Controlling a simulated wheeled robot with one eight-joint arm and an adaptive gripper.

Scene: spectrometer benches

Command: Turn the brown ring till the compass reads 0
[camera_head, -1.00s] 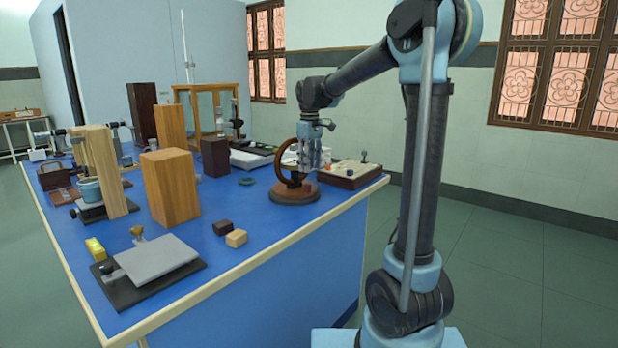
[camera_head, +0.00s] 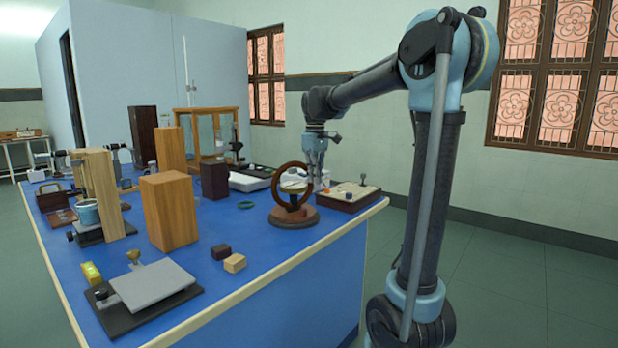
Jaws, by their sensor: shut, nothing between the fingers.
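The brown ring (camera_head: 276,184) stands upright on a round wooden base (camera_head: 292,217) near the right front part of the blue bench. Something small sits within the ring at its middle; a compass and its reading are too small to make out. My gripper (camera_head: 317,182) points down just right of the ring's upper right side, with its fingers shut and nothing held. I cannot tell whether the fingertips touch the ring or are behind it.
A wooden box with knobs (camera_head: 348,196) stands right of the ring. Two small blocks (camera_head: 234,263) and a grey plate on a black base (camera_head: 150,287) are nearer. Tall wooden blocks (camera_head: 170,212) stand left.

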